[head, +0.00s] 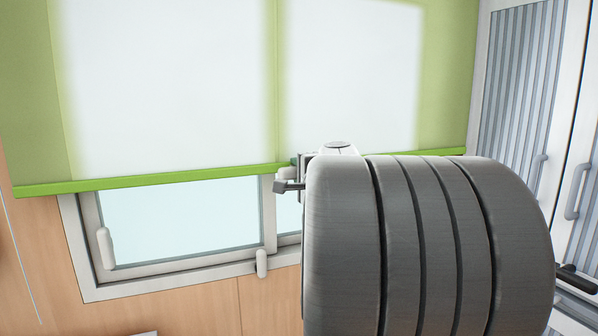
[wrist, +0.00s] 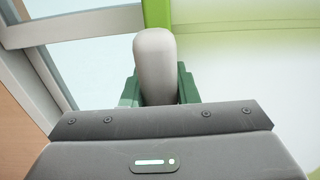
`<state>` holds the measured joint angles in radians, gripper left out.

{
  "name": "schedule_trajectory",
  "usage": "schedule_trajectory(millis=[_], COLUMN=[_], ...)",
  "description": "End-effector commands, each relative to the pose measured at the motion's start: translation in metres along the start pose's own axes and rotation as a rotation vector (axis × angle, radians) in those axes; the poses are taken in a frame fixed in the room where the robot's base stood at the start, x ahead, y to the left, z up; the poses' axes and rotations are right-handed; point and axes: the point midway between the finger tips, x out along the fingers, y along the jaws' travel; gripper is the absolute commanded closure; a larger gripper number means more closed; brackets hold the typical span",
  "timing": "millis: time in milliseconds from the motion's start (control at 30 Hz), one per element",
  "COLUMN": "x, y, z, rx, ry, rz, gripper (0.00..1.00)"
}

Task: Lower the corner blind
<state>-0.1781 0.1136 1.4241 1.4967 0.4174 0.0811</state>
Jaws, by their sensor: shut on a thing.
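The corner blind (head: 160,80) is pale with green side bands and hangs in front of the window, with its green bottom bar (head: 130,182) partway down. The window's lower part shows below the bar. In the wrist view, a pale rounded pull (wrist: 155,50) stands in front of the green bar (wrist: 157,12). My gripper (wrist: 158,88) has its green fingers on both sides of the pull and is shut on it. In the head view, my arm hides most of the gripper, the pull and part of the bar.
The white-framed window (head: 200,215) below the bar has two pale handles (head: 105,248) (head: 262,263). A thin white line (head: 22,255) runs down the wooden wall (head: 200,305) at left. A cabinet (head: 515,85) with grey handles stands close at right.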

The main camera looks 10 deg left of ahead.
Motion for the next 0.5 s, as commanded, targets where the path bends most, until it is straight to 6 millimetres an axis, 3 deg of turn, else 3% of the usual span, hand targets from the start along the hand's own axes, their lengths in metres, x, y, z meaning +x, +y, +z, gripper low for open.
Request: schedule_trajectory(millis=[267,500], x=[0.000,0.000], y=[0.021,0.063], z=[0.000,0.000], rx=[0.000,0.000], ry=[0.000,0.000], rz=[0.000,0.001], gripper=[1.00,1.00])
